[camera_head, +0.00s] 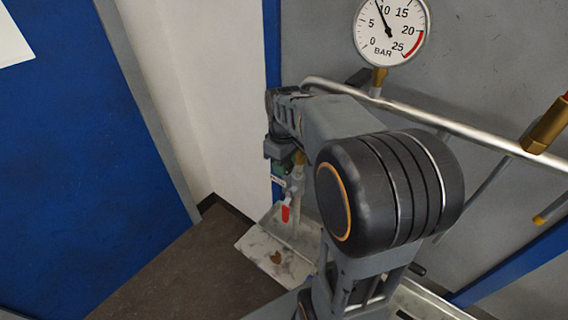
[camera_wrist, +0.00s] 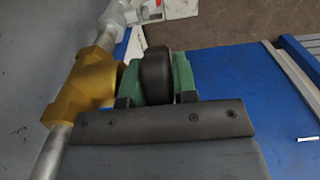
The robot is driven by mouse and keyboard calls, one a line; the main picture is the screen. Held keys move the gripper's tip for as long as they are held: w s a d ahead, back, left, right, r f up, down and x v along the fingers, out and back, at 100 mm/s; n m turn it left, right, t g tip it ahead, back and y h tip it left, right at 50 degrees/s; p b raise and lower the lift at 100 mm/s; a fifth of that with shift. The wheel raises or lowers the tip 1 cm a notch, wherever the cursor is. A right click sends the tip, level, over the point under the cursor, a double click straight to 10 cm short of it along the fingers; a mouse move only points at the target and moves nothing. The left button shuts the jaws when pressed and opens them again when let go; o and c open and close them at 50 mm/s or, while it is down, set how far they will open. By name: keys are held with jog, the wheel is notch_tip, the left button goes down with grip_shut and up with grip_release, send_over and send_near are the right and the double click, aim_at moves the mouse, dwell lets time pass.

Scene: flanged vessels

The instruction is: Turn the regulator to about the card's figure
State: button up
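The regulator's black round knob (camera_wrist: 156,76) shows in the wrist view, beside a brass fitting (camera_wrist: 88,84) on a pipe. My gripper (camera_wrist: 158,84) has its green fingers on both sides of the knob, with no clear gap, so it looks shut on it. In the head view my gripper (camera_head: 280,150) is at the pipework, partly behind my arm; the knob cannot be made out there. A round pressure gauge (camera_head: 392,45) in BAR has its needle just short of 10. No card with a readable figure shows; a white sheet (camera_head: 12,38) is cut off at top left.
A silver pipe (camera_head: 455,127) crosses the grey panel, with a brass fitting (camera_head: 548,125) at right. A red tag (camera_head: 285,213) hangs below my gripper above a stained pale tray (camera_head: 262,250). A blue panel (camera_head: 80,140) stands at left; brown floor lies between.

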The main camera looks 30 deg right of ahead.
jog(key=c, duration=0.5)
jog(key=shift+o, duration=0.2)
jog(key=shift+f+t+b, duration=0.25)
jog(key=shift+t+b, duration=0.05)
jog(key=shift+b, duration=0.5)
jog(key=shift+t+y+b, duration=0.3)
jog(key=shift+b, duration=0.35)
jog(key=shift+r+t+b, duration=0.2)
jog(key=shift+t+b, duration=0.3)
jog(key=o, duration=0.6)
jog(key=shift+o, duration=0.2)
jog(key=shift+r, duration=0.1)
